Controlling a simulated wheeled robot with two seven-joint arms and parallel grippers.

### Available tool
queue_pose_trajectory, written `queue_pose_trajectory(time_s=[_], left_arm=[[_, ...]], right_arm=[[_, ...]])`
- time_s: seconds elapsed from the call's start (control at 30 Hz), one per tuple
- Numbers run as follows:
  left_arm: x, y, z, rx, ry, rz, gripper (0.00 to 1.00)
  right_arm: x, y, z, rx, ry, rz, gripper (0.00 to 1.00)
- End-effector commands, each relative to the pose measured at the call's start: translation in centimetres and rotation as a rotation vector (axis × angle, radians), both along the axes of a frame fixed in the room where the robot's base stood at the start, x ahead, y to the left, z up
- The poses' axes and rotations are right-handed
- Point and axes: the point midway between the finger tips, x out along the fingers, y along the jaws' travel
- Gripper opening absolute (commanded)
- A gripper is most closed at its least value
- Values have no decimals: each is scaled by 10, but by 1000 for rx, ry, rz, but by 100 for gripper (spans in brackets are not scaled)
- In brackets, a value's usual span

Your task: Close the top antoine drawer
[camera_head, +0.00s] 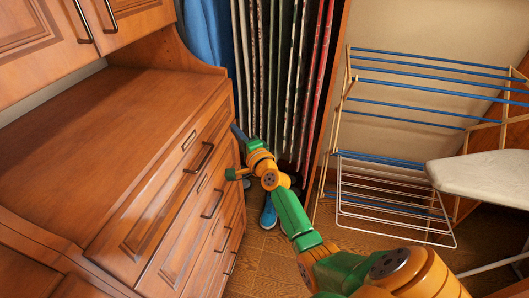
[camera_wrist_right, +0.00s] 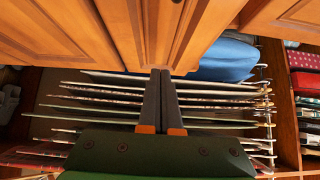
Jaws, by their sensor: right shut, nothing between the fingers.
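The wooden dresser (camera_head: 110,115) stands at the left in the head view. The top drawer (camera_head: 150,205) has a panelled front with a dark bar handle (camera_head: 199,158). It looks nearly flush, but any small gap is hard to judge from this angle. My right gripper (camera_head: 236,130) is beside the far end of the drawer front. In the right wrist view its fingers (camera_wrist_right: 161,72) are shut and empty, with the tips close to a wooden edge (camera_wrist_right: 178,45); contact cannot be told. My left gripper is not in view.
Lower drawers with handles (camera_head: 212,203) are below. Hanging clothes (camera_head: 275,75) fill the rack behind my gripper. A drying rack (camera_head: 390,200) and an ironing board (camera_head: 485,178) stand at the right. Blue shoes (camera_head: 268,212) are on the floor near my arm.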

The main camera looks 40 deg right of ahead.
Motion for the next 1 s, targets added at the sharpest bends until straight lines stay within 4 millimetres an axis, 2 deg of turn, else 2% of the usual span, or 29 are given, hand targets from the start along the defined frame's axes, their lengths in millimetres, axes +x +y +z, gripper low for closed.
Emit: queue_pose_trajectory(time_s=[0.17,0.5,0.6,0.77,0.83,0.87,0.97,1.0], left_arm=[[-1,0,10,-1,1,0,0],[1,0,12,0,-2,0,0],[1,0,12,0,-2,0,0],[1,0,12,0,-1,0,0],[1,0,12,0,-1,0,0],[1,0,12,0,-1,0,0],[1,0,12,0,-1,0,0],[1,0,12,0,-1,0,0]], right_arm=[[-26,3,1,1,3,-1,0],[-86,10,-2,0,4,-1,0],[-96,11,-1,1,3,-1,0],[-99,12,-2,-1,6,0,0],[-98,16,-20,-32,54,9,0],[-99,20,-36,-60,97,18,0],[-112,41,-120,-231,321,90,0],[-126,53,-160,-325,429,143,0]])
